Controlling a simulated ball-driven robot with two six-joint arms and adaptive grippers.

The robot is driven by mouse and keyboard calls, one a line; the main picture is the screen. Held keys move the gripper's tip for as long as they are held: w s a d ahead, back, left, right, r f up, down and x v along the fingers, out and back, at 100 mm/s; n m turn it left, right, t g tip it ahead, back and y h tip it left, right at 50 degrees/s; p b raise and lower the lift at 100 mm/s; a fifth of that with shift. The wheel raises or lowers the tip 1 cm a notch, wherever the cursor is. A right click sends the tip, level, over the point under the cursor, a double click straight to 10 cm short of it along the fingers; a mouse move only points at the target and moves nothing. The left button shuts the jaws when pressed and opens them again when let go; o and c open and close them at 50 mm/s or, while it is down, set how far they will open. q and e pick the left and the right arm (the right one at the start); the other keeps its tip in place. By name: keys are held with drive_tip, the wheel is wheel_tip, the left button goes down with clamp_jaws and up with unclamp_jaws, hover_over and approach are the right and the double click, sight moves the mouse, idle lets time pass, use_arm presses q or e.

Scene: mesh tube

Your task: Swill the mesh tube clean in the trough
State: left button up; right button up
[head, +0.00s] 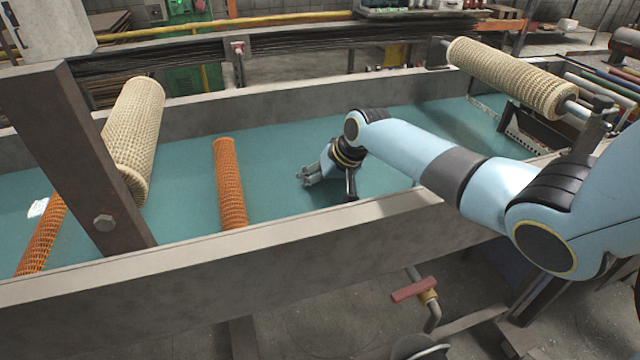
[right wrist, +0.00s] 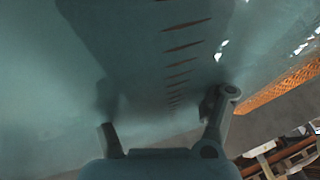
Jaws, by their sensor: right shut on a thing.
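My right gripper (head: 308,175) is low in the trough (head: 300,222), at the level of its teal liquid. An orange mesh tube (head: 230,185) lies apart to the left of the gripper, sloping in the trough. My left gripper is not in view.
Another orange mesh tube (head: 42,240) is partly behind a brown post (head: 75,150) at the left. A rack (head: 525,135) sits at the trough's right end. Open liquid surrounds the gripper.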

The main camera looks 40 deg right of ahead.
drive_tip(key=shift+a+r, duration=0.1)
drive_tip(key=shift+w+a+p, duration=0.25)
drive_tip(key=shift+a+p, duration=0.05)
drive_tip(key=shift+a, duration=0.2)
drive_tip(key=shift+s+d, duration=0.25)
drive_tip(key=shift+d, duration=0.35)
drive_tip(key=shift+s+d, duration=0.2)
drive_tip(key=shift+d, duration=0.35)
drive_tip(key=shift+w+a+p, duration=0.2)
drive_tip(key=shift+w+a, duration=0.05)
drive_tip(key=shift+a, duration=0.35)
drive_tip(key=shift+w+a+p, duration=0.2)
drive_tip(key=shift+a, duration=0.35)
drive_tip(key=shift+s+d, duration=0.25)
drive_tip(key=shift+d, duration=0.35)
drive_tip(key=shift+s+d, duration=0.2)
drive_tip(key=shift+d, duration=0.35)
drive_tip(key=shift+w+a+p, duration=0.2)
drive_tip(key=shift+w+a, duration=0.05)
drive_tip(key=shift+a, duration=0.3)
drive_tip(key=shift+w+a+p, duration=0.15)
drive_tip(key=shift+w+a, duration=0.05)
drive_tip(key=shift+a, duration=0.35)
drive_tip(key=shift+s+d, duration=0.25)
drive_tip(key=shift+d, duration=0.3)
drive_tip(key=shift+s+d, duration=0.2)
drive_tip(key=shift+d, duration=0.35)
